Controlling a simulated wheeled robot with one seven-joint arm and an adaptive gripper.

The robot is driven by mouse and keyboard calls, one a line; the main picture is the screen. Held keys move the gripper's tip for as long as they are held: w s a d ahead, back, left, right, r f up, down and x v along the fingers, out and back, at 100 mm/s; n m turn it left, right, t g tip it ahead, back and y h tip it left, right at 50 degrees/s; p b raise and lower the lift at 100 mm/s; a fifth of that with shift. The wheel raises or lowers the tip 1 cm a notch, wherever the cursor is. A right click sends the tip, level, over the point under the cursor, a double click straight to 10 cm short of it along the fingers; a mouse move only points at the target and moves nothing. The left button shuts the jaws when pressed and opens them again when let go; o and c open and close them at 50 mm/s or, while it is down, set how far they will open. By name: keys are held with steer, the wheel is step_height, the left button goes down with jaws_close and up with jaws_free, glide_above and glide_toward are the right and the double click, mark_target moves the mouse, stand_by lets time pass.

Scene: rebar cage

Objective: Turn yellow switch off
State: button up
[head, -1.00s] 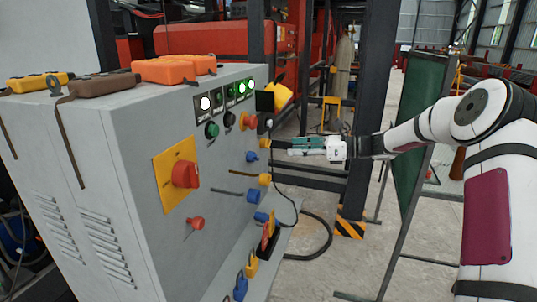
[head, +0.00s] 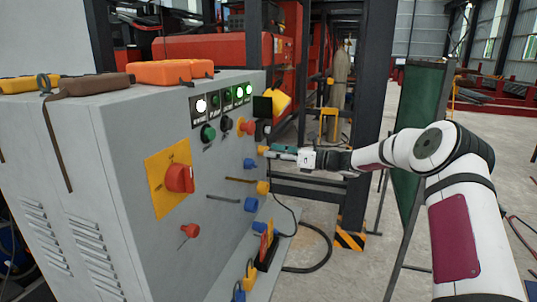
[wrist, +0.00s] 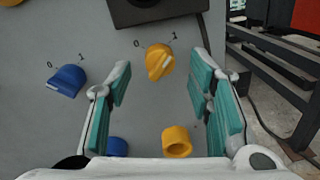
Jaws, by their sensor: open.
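The yellow switch (wrist: 159,62) is a rounded knob on the grey panel, with "0" at its upper left and "1" at its upper right. Its white mark slants up and right, toward the "1" side. My gripper (wrist: 161,80) is open, with one teal-padded finger on each side of the switch and visible gaps between. In the head view, my gripper (head: 277,152) is at the panel's right part, its fingertips close to the yellow switch (head: 262,150). Whether the fingers touch the panel is unclear.
A blue switch (wrist: 67,80) sits left of my fingers. A yellow round fitting (wrist: 176,141) is below the yellow switch. A dark box (wrist: 155,8) juts out above. A red rotary handle (head: 179,179) and red emergency knob (head: 246,127) are on the grey cabinet (head: 120,165).

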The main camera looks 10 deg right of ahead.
steer(key=shift+x, duration=1.25)
jaws_close()
steer(key=shift+n, duration=0.3)
steer(key=shift+f+n+g+y+b, duration=0.2)
steer(key=shift+n+b, duration=2.4)
steer(key=shift+n, duration=1.85)
steer(key=shift+n+g+y+b, duration=0.1)
steer(key=shift+n+y+b, duration=0.2)
steer(key=shift+n+b, duration=3.2)
steer(key=shift+n+p, duration=0.85)
steer(key=shift+n, duration=0.3)
